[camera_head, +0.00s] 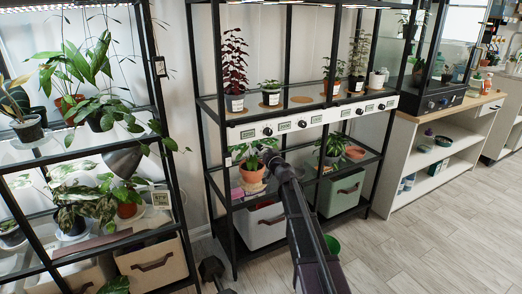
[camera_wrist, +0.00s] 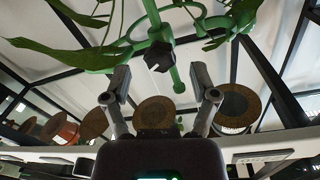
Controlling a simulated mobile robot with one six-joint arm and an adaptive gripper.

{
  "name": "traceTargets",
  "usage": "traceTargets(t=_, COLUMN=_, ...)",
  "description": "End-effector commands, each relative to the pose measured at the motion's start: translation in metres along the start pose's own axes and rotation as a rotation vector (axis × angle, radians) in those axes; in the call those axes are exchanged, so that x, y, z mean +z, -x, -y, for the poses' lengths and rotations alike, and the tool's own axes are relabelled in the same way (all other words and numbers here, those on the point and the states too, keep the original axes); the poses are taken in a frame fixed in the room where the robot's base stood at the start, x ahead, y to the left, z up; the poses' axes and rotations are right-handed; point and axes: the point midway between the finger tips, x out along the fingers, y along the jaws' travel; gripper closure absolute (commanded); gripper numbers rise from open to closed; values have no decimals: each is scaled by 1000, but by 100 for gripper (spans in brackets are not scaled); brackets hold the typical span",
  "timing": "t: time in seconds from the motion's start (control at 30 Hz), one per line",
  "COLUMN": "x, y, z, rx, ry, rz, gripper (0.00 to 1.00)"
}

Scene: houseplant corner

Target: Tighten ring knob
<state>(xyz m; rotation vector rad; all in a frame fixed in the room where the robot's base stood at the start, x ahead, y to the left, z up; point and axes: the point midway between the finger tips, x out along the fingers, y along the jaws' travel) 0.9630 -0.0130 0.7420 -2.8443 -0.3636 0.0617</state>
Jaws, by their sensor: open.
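In the wrist view, a black faceted knob (camera_wrist: 158,57) sits on a green ring support (camera_wrist: 120,53) with a green upright rod. Green leaves hang around the ring. My gripper (camera_wrist: 160,82) is open and empty, with one finger to each side below the knob in the picture; the knob appears beyond the fingertips, apart from them. In the head view my gripper (camera_head: 271,157) reaches into the middle shelf rack, beside a leafy plant (camera_head: 251,154) in a terracotta pot (camera_head: 252,174). The knob and ring cannot be made out there.
The black rack's upper shelf (camera_head: 300,106) holds several potted plants and cork discs. A white panel with dials (camera_head: 267,131) runs along its front. Storage bins (camera_head: 260,224) stand below. Another plant rack (camera_head: 165,140) is at left. The wooden floor (camera_head: 430,240) at right is clear.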

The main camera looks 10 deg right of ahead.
Motion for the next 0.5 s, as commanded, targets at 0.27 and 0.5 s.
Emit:
traceTargets(t=0.27, x=0, y=49, z=0, rx=1, ry=0, rz=-1, gripper=24)
traceTargets(t=0.5, x=0, y=81, z=0, rx=0, ry=-1, rz=-1, gripper=24)
